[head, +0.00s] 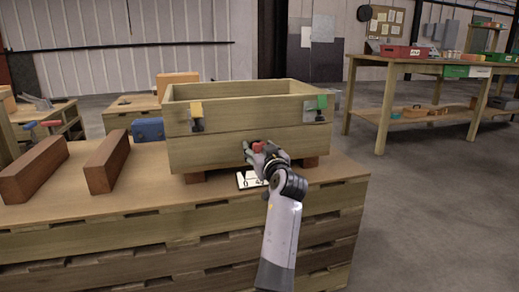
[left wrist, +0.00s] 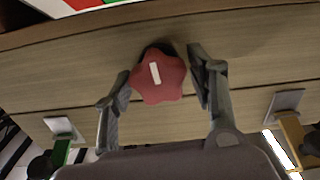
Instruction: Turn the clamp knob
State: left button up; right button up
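The clamp knob (head: 258,147) is red and sits on the front of the wooden crate (head: 230,150). In the left wrist view the knob (left wrist: 158,76) is lobed, with a short white mark that stands nearly upright in the picture. My left gripper (head: 255,153) reaches the crate front from below. The clamp body behind the knob is mostly hidden. My right gripper is not in view.
The crate stands on a slatted wooden bench (head: 120,225). A yellow latch (head: 196,112) and a green latch (head: 321,105) are on its upper front. A white card (head: 248,180) lies below the knob. Two brown beams (head: 107,160) lie to the left. A shelf table (head: 430,66) stands at the right.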

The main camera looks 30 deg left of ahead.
aim_at(256, 111)
pick_arm(q)
jog(key=shift+o, duration=0.6)
jog(key=shift+r, duration=0.1)
notch_tip(256, 111, up, 10)
jog(key=shift+f, duration=0.1)
dwell(0.9)
